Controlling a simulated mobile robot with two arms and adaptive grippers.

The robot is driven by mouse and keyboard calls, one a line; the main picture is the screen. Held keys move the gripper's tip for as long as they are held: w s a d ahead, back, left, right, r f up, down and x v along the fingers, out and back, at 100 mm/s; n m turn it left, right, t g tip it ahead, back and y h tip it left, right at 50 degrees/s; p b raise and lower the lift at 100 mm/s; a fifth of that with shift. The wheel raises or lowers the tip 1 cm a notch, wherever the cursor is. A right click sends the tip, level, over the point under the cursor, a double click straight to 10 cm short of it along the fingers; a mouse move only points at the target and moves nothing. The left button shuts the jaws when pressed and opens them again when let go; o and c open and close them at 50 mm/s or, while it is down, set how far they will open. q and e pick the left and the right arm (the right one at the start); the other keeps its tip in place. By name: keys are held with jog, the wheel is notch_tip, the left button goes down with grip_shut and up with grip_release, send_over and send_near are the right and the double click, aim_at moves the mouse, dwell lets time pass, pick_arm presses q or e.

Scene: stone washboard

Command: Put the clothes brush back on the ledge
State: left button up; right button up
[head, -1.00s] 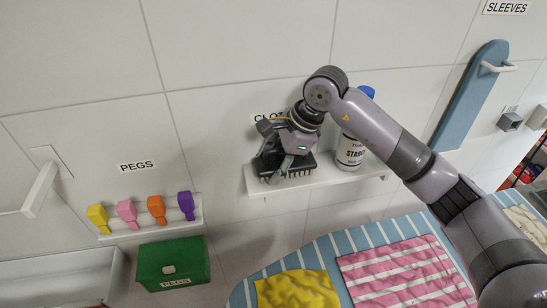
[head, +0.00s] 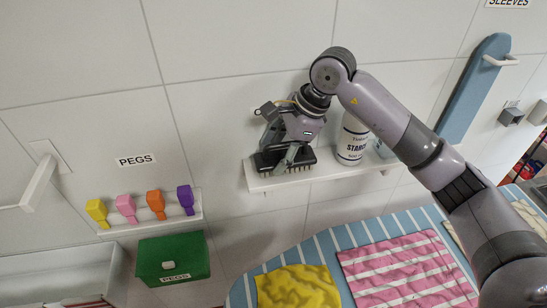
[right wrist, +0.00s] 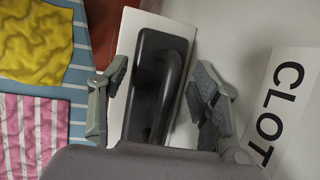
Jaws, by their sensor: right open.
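The clothes brush (head: 296,165) is black with pale bristles and rests bristles down on the left end of the white ledge (head: 320,179). In the right wrist view the brush (right wrist: 150,60) shows its black back and arched handle, lying lengthwise on the ledge (right wrist: 128,50). My right gripper (head: 278,148) is just above the brush. In the right wrist view its two fingers (right wrist: 160,84) are spread wide on either side of the brush, with gaps between. My right gripper partly hides the brush in the head view. My left gripper is out of view.
A white starch bottle (head: 352,142) stands on the ledge right of the brush. A peg rack (head: 150,226) and a green peg box (head: 172,260) are to the left. Below is a striped ironing board (head: 335,240) with yellow (head: 298,288) and pink (head: 405,270) cloths.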

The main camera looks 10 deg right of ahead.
aim_at(296, 161)
jog(key=b+v, duration=0.2)
jog(key=v, duration=0.7)
jog(key=shift+d+r, duration=0.15)
jog(key=shift+r, duration=0.2)
jog(key=shift+s, duration=0.15)
